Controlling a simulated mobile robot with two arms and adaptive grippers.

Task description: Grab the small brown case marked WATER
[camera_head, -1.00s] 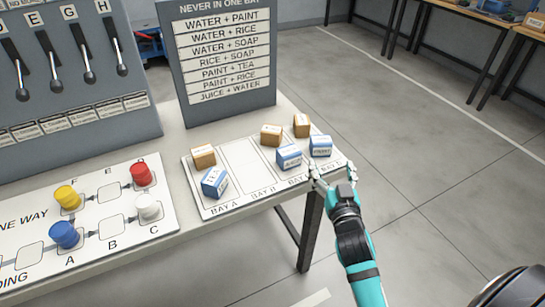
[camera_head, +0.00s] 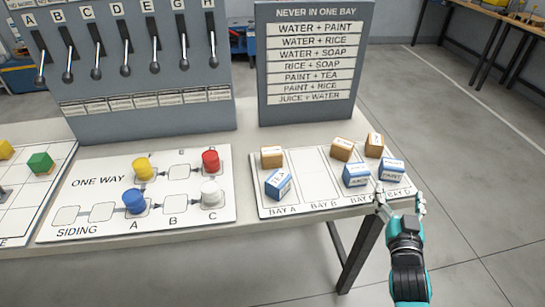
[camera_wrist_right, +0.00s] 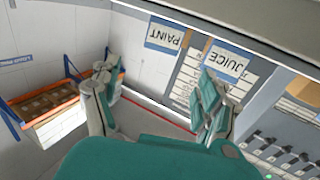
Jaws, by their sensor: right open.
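Three small brown cases stand on the white bay board (camera_head: 318,205): one at the back of bay A (camera_head: 271,157), one behind the JUICE case (camera_head: 342,149), and one behind the PAINT case (camera_head: 374,145). Their labels are too small to read, so I cannot tell which is marked WATER. My right gripper (camera_head: 400,203) is open and empty at the board's front right corner, just in front of the blue PAINT case (camera_head: 391,171). The right wrist view shows its spread fingers (camera_wrist_right: 157,85) with nothing between them. My left gripper is not in view.
Blue cases stand in front of the brown ones: JUICE (camera_head: 356,175) and one in bay A (camera_head: 278,185). A grey sign (camera_head: 312,60) rises behind the board. A siding board (camera_head: 105,225) with coloured pegs lies left. Open floor lies right of the table.

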